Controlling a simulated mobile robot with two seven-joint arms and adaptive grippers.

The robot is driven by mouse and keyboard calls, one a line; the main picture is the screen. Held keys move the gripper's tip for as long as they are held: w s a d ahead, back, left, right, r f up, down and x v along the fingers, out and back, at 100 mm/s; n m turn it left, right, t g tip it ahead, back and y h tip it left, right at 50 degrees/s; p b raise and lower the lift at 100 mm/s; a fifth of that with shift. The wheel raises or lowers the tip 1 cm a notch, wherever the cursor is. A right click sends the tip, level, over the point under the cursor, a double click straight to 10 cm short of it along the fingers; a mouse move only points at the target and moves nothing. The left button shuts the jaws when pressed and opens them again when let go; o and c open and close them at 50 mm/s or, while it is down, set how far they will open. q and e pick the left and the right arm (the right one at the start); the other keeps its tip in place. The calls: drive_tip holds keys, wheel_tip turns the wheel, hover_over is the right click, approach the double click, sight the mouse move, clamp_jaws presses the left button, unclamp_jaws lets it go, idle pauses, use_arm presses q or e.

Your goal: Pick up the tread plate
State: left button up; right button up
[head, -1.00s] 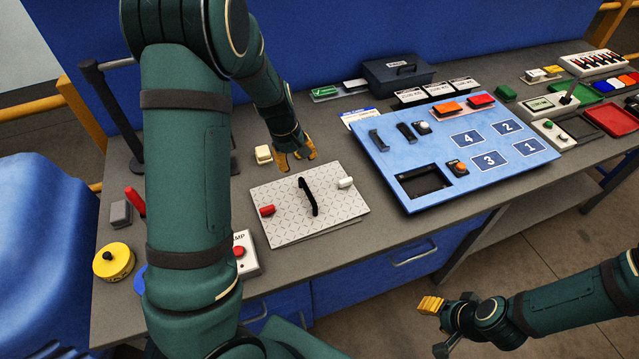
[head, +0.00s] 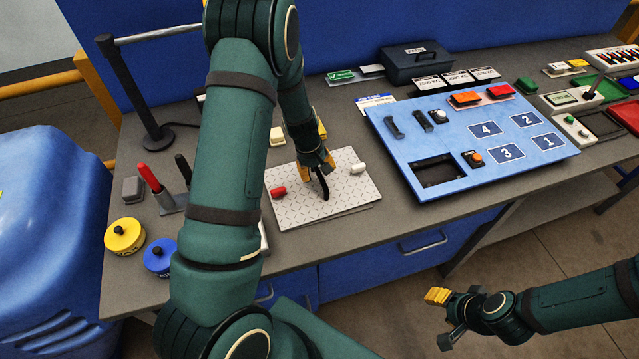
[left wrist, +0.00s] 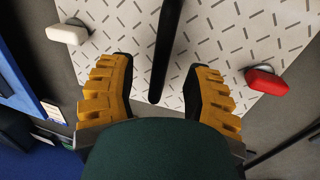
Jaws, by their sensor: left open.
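The tread plate (head: 342,201) is a light grey patterned plate lying on the bench, with a black bar handle (head: 323,184) standing up from its middle. It carries a red knob (head: 278,192) at the left and a white knob (head: 358,168) at the right. My left gripper (head: 317,172) is above the plate at the handle. In the left wrist view its two yellow fingers (left wrist: 158,90) are open, with the black handle (left wrist: 163,45) between them and a gap on each side. My right gripper (head: 440,303) is off the bench's front; its opening is unclear.
A blue panel (head: 402,165) with numbered squares and a square opening stands right of the plate. Yellow (head: 124,236) and blue (head: 160,257) round weights and red and black upright handles are at the left. A dark box (head: 414,64) stands at the back.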

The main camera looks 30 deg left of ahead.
use_arm(q)
drive_tip(key=shift+x, duration=1.2)
clamp_jaws()
